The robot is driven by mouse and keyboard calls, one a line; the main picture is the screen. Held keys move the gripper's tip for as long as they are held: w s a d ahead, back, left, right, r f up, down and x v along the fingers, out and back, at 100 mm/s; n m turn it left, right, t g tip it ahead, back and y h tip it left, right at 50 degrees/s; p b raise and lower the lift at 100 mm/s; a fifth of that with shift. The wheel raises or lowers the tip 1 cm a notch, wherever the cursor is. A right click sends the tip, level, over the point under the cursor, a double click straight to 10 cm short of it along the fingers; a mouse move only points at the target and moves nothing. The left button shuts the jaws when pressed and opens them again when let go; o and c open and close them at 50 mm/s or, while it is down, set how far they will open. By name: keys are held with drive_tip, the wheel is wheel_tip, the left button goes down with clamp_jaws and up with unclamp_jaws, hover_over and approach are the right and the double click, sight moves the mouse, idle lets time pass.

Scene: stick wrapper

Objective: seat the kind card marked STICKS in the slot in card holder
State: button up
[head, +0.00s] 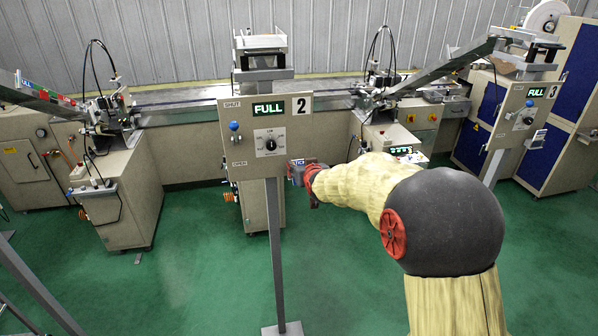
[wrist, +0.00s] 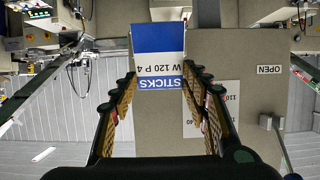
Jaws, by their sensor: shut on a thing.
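The STICKS card (wrist: 158,64) is upside down in the wrist view, with blue bands at both ends and a white strip reading W 120 P 4 between them. My gripper (wrist: 160,78) is shut on it, one finger at each side of its near end. In the head view my gripper (head: 300,174) is beside the lower right edge of the number 2 panel (head: 250,155). A small blue and white patch of the card shows there. I cannot make out the card holder's slot, or whether the card touches it.
The panel carries a FULL display (head: 268,109), a dial (head: 270,143) and a blue-knobbed lever (head: 234,126). In the wrist view a white label with numbers (wrist: 226,98) and an OPEN mark (wrist: 269,69) are right of the card. Green floor (head: 190,285) is clear in front.

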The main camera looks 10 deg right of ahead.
sight(301, 164)
drive_tip(key=r+t, duration=0.1)
drive_tip(key=r, duration=0.2)
drive_tip(key=w+r+t, duration=0.1)
drive_tip(key=r, duration=0.2)
drive_tip(key=w+r+t, duration=0.1)
drive_tip(key=r, duration=0.2)
drive_tip(key=shift+r, duration=0.15)
drive_tip(key=shift+w+r+t, duration=0.1)
drive_tip(key=shift+t, duration=0.6)
drive_tip(key=shift+f, duration=4.8)
drive_tip(key=shift+f, duration=0.15)
drive_tip(key=o, duration=1.2)
